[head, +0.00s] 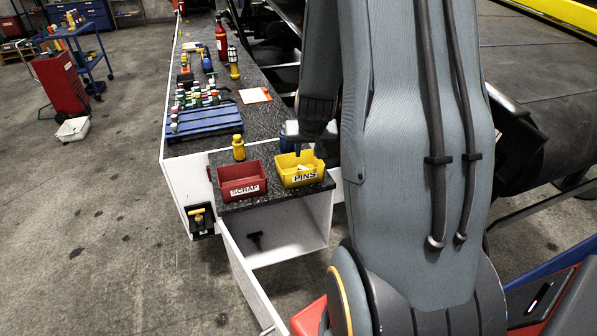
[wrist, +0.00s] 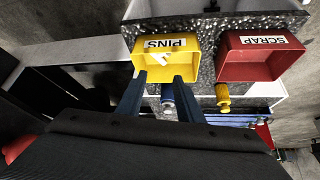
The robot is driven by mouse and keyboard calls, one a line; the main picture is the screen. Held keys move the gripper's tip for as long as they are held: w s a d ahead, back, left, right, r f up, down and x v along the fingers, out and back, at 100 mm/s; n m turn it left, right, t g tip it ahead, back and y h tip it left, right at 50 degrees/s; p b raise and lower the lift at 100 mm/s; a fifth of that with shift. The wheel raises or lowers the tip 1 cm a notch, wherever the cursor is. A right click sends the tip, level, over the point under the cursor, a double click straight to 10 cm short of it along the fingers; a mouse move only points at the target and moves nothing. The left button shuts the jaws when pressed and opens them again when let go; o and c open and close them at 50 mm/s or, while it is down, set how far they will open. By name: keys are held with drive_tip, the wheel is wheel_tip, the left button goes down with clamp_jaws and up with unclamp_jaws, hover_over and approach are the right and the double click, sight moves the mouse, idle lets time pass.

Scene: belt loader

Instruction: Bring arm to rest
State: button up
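My gripper (wrist: 160,78) is open in the wrist view, its two dark blue fingers apart with nothing clasped between them. It points toward the yellow bin (wrist: 198,62) labelled PINS, which lies just past the fingertips. The same PINS bin (head: 301,180) shows in the head view, with a small pale item inside. My arm fills the right half of the head view and bends over the counter. I cannot tell the exact height of the fingers above the bin.
A red SCRAP bin (head: 241,187) stands left of the PINS bin on the dark speckled counter (head: 270,203). A yellow knobbed piece (head: 239,150) stands behind it. A dark belt (head: 540,75) lies at right.

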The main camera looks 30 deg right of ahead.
drive_tip(key=s+a+r+n+g+y+b, duration=0.1)
drive_tip(key=s+a+n, duration=0.15)
drive_tip(key=a, duration=0.55)
drive_tip(key=s+a+r+n+g+y, duration=0.1)
drive_tip(key=s+a+y, duration=0.15)
drive_tip(key=a, duration=0.55)
drive_tip(key=s+a+n+g+b, duration=0.1)
drive_tip(key=s+a+n+g, duration=0.1)
drive_tip(key=s+a, duration=0.7)
drive_tip(key=shift+s+r, duration=0.3)
drive_tip(key=shift+s, duration=0.5)
